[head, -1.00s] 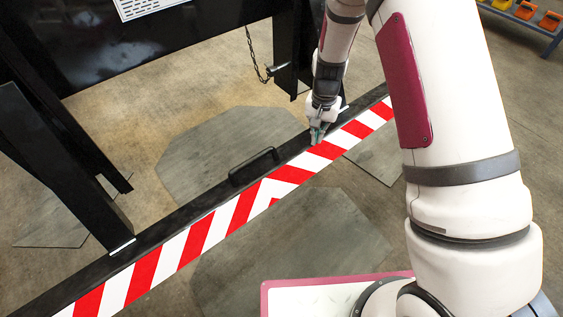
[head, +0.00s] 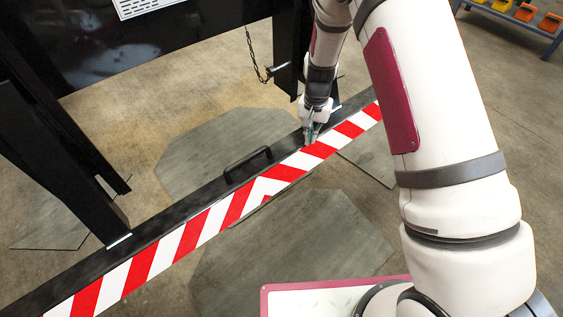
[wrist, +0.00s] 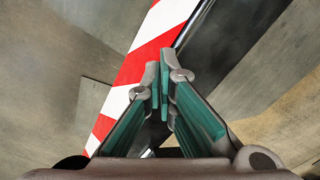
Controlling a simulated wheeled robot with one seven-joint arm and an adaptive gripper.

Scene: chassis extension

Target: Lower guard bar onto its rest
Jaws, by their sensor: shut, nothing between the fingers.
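The guard bar (head: 195,233) is a long black beam with a red and white striped front face. It runs from the lower left to the upper right in the head view, and its stripes also show in the wrist view (wrist: 160,45). A black handle (head: 248,165) stands on its top, left of my gripper. My gripper (head: 309,140) is at the bar's top edge, right of the handle. In the wrist view its green-padded fingers (wrist: 164,85) meet at the tips with nothing between them. Whether they touch the bar cannot be told. I cannot make out the rest.
Black posts (head: 65,140) and a dark chassis panel (head: 180,45) stand behind the bar. A chain (head: 254,55) hangs near the right post. A shelf with orange and yellow bins (head: 525,14) is at the far right. Open floor lies in front of the bar.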

